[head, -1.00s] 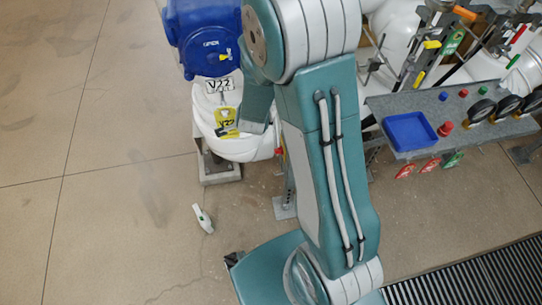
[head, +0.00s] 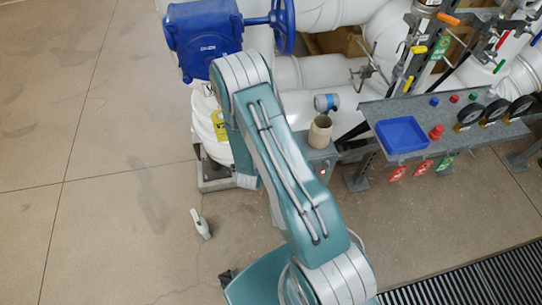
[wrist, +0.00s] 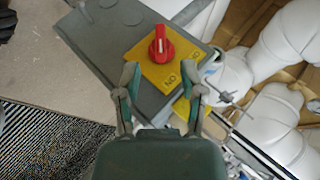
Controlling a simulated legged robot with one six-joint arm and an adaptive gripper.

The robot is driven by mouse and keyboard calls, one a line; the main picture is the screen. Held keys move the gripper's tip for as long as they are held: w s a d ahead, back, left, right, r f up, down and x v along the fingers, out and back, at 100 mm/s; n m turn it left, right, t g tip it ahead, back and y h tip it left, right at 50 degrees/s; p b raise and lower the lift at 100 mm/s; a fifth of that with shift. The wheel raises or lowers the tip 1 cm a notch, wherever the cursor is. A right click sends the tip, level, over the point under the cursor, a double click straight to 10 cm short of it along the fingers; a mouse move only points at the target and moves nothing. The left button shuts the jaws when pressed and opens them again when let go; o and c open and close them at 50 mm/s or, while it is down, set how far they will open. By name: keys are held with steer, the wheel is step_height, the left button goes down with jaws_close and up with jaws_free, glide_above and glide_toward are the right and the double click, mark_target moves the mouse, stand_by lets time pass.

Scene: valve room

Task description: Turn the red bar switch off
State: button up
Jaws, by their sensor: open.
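The red bar switch (wrist: 160,47) sits on a yellow plate (wrist: 142,66) on top of a grey box (wrist: 98,48) in the wrist view. The plate carries an ON label (wrist: 170,80) on its near side and an OFF label (wrist: 193,55) to the right. The bar stands roughly upright in the picture. My gripper (wrist: 162,82) is open and empty. Its two fingers straddle the near part of the plate in the picture, with the switch beyond the fingertips. I cannot tell its height above the plate. In the head view my arm hides the gripper.
A blue valve body (head: 203,38) with a handwheel (head: 284,22) stands at the back. A grey bench (head: 385,108) at the right holds a blue tray (head: 403,134), buttons and gauges (head: 470,113). White pipes lie behind. A white-green object (head: 201,224) lies on the open floor.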

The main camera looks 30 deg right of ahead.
steer(key=x, duration=0.6)
steer(key=shift+w+d+f, duration=0.1)
steer(key=shift+w+d, duration=0.05)
jaws_close()
